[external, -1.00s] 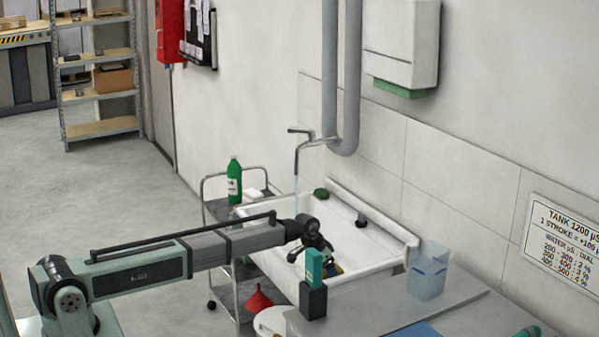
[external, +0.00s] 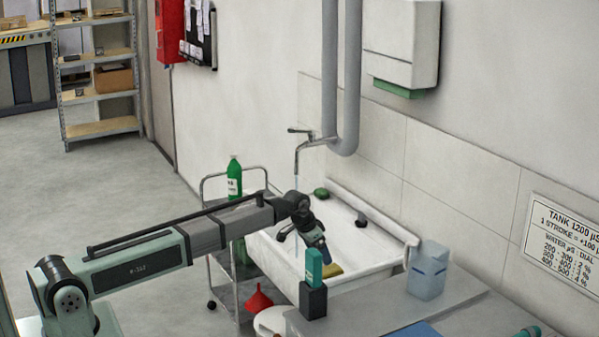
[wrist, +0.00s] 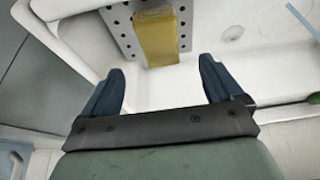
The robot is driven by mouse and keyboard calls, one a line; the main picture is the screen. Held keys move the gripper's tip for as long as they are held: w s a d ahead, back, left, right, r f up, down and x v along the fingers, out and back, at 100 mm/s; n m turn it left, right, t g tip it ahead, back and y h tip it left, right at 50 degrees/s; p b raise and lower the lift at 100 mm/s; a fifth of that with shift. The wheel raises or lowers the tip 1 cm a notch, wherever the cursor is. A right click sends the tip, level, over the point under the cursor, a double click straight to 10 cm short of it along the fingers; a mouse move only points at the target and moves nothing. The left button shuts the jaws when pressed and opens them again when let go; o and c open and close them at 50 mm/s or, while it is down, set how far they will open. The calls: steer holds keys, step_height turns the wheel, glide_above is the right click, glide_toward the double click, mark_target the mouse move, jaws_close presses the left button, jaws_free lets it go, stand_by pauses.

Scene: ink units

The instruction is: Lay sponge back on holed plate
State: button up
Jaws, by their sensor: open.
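The yellow sponge (wrist: 162,38) lies on the grey holed plate (wrist: 118,28) in the sink, with holes showing on both sides of it in the wrist view. In the external view the sponge (external: 333,271) shows as a small yellow block, partly hidden behind the green box. My gripper (wrist: 163,78) is open and empty, its two dark blue fingers spread wide. The sponge is beyond the fingertips, apart from them. In the external view my gripper (external: 304,239) is above the sink, up and left of the sponge. The holed plate is hard to see there.
The white sink (external: 370,247) has a tap (external: 312,141) with a thin water stream at its left. A green box in a dark holder (external: 313,300) stands in front. A clear bluish container (external: 429,270) stands on the right counter. A green object (external: 321,191) lies on the back rim.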

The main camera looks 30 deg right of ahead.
steer(key=shift+v, duration=1.6)
